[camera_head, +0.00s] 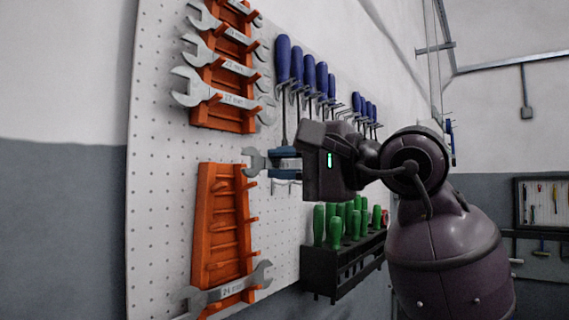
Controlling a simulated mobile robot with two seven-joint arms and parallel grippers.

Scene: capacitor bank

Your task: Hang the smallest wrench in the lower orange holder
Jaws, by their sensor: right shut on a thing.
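My right gripper (285,162) is shut on a small grey wrench (254,161) and holds it level. The open jaw of the wrench sticks out to the left of my fingers; the rest of it is hidden by the gripper. The wrench is near the upper right of the lower orange holder (207,235) in the picture. I cannot tell whether it touches that holder. A larger wrench marked 24 (226,291) hangs at the bottom of the lower holder, and the slots above it look empty. The upper orange holder (221,118) carries several wrenches. My left gripper is out of view.
The holders are on a white pegboard (153,190). Blue-handled screwdrivers (297,62) hang behind and above my right gripper. A black rack (321,266) with green-handled tools (335,231) juts out below it. Another tool board (541,203) is at the far right.

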